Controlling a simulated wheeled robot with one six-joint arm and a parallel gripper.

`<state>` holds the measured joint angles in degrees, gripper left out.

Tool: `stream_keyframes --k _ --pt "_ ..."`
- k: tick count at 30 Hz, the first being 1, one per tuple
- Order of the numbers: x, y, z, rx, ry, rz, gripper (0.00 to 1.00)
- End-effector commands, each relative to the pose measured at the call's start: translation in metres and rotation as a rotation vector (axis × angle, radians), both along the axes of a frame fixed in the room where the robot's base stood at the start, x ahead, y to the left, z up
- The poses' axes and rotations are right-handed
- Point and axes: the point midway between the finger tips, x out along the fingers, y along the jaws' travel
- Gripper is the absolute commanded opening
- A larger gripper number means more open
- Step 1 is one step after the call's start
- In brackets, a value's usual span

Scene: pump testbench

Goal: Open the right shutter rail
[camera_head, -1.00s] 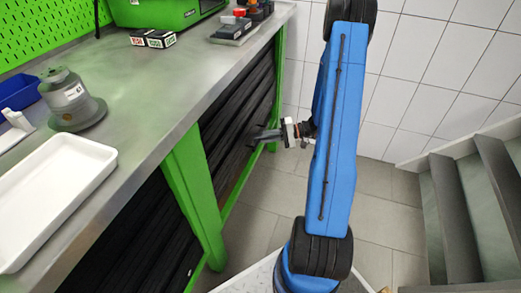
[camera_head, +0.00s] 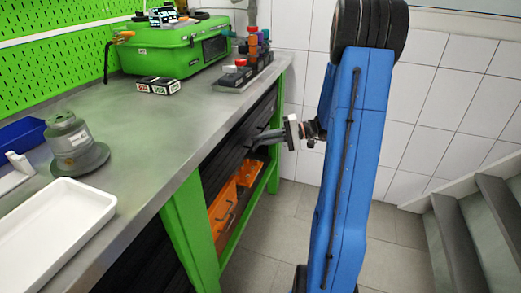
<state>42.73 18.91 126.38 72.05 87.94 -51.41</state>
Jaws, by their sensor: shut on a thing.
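The right shutter (camera_head: 228,152), black and slatted, hangs in the right bay under the bench. It is raised part of the way. Below its lower edge the bay is open and orange things show inside. My gripper (camera_head: 258,140) reaches from the right to the front of this shutter, at its lower part. It is shut on the shutter rail, a dark bar that my fingers largely hide. The left bay's black shutter (camera_head: 150,255) covers its opening where it shows.
Green bench legs (camera_head: 192,225) frame the right bay. Orange bins (camera_head: 222,205) stand inside it. On the bench are a white tray (camera_head: 55,225), a grey pump part (camera_head: 75,150) and a green case (camera_head: 175,50). Grey steps (camera_head: 465,225) are at the right. The floor between is clear.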

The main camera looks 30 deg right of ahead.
Motion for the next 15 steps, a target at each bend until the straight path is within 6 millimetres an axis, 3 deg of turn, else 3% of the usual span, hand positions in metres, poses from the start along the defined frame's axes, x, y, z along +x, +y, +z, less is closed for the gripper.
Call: stream_keyframes --k 15 --pt "0.0005 -0.0014 0.0099 0.0 -0.002 -0.003 0.0"
